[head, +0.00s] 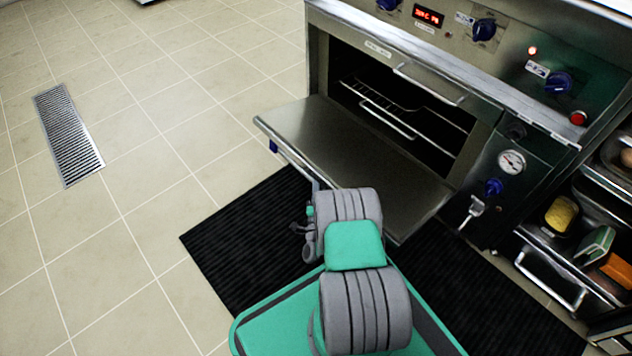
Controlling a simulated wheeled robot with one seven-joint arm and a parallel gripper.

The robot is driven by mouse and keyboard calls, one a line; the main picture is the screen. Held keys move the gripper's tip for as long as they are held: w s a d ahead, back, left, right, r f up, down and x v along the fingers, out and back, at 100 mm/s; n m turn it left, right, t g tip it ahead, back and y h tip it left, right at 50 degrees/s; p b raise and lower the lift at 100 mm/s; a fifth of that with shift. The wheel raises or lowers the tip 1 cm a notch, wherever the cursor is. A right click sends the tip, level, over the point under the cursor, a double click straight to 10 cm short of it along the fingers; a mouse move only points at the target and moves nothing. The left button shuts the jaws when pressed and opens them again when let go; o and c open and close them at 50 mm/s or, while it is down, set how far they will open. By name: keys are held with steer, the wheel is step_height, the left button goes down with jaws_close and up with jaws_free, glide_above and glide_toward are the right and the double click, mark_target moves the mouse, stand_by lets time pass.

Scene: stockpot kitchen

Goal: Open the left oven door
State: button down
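The oven door (355,160) is a steel panel hinged at the bottom. It is folded down, roughly level, and the oven cavity (400,105) behind it is open, with wire racks inside. The door's handle bar (291,160) runs along its outer edge, and its near part is hidden by my arm. My gripper (303,236) is small and dark beside my arm, near the near end of that handle. My arm covers much of it, so I cannot tell whether its fingers are open or touch the handle.
A control panel with blue knobs (484,29) and a red display is above the cavity. A pressure gauge (511,162) is to its right. An open drawer (550,275) with sponges is at the right. Black mats (240,225) lie on the floor. The tiled floor at left is clear around a drain grate (68,135).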

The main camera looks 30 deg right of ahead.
steer(key=shift+s+d, duration=0.1)
steer(key=shift+d, duration=0.1)
steer(key=c, duration=1.4)
jaws_free()
steer(key=shift+d, duration=0.1)
steer(key=shift+c, duration=0.2)
steer(key=shift+o, duration=1.3)
steer(key=shift+a, duration=0.2)
steer(key=shift+r, duration=0.1)
